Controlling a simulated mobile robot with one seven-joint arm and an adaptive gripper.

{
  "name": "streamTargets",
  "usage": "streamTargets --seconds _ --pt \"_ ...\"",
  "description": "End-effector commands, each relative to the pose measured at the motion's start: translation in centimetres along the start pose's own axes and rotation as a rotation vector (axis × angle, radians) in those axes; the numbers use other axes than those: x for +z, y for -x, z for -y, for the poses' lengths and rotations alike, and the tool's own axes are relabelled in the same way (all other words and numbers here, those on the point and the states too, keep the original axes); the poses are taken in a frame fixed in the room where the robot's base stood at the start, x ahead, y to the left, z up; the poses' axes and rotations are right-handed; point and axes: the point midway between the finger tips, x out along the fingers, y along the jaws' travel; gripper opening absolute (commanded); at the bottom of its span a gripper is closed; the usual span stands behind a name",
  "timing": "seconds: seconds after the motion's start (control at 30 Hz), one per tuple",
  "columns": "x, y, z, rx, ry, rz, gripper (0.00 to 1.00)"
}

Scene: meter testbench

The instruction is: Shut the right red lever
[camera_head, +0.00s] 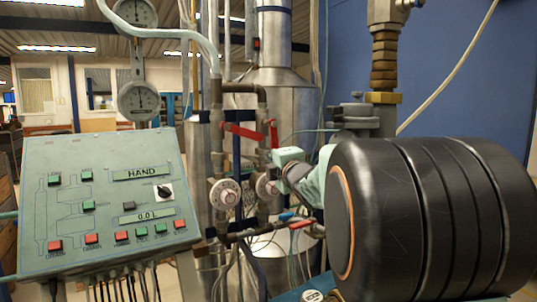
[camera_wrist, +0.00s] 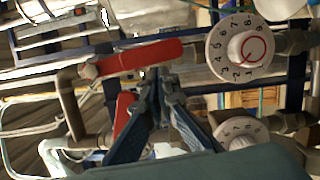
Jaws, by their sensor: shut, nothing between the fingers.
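The right red lever (camera_head: 273,133) hangs roughly upright on its pipe in the head view. In the turned wrist view the right red lever (camera_wrist: 140,57) lies across the upper middle, its free end toward the white dial. The left red lever (camera_head: 240,131) lies nearly level in the head view; part of the left red lever (camera_wrist: 124,112) shows behind my fingers in the wrist view. My gripper (camera_wrist: 160,82) is shut and empty, its fingertips close below the right lever in the wrist picture; whether they touch it is unclear. My fingers cannot be made out in the head view.
White numbered dials, one at the left (camera_head: 224,193) and one at the right (camera_head: 264,186), sit below the levers. Lower are a blue handle (camera_head: 287,216) and a small red handle (camera_head: 300,224). A green control panel (camera_head: 103,200) stands at left. Pipes and cables crowd the area.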

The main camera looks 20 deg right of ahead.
Motion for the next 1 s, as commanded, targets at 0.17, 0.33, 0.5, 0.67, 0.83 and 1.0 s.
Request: streamTargets --seconds 0.17,0.33,0.5,0.67,0.83,1.0 --pt "0.09 0.07 -0.01 0.000 0.000 0.000 0.00" --pt "0.07 0.07 0.01 0.000 0.000 0.000 0.00" --pt "0.09 0.07 0.07 0.000 0.003 0.000 0.00" --pt "0.34 0.02 0.41 0.008 0.028 0.001 0.00" --pt "0.56 -0.05 0.35 0.014 0.057 0.000 0.00" --pt "0.78 -0.10 0.38 0.021 0.080 0.001 0.00"
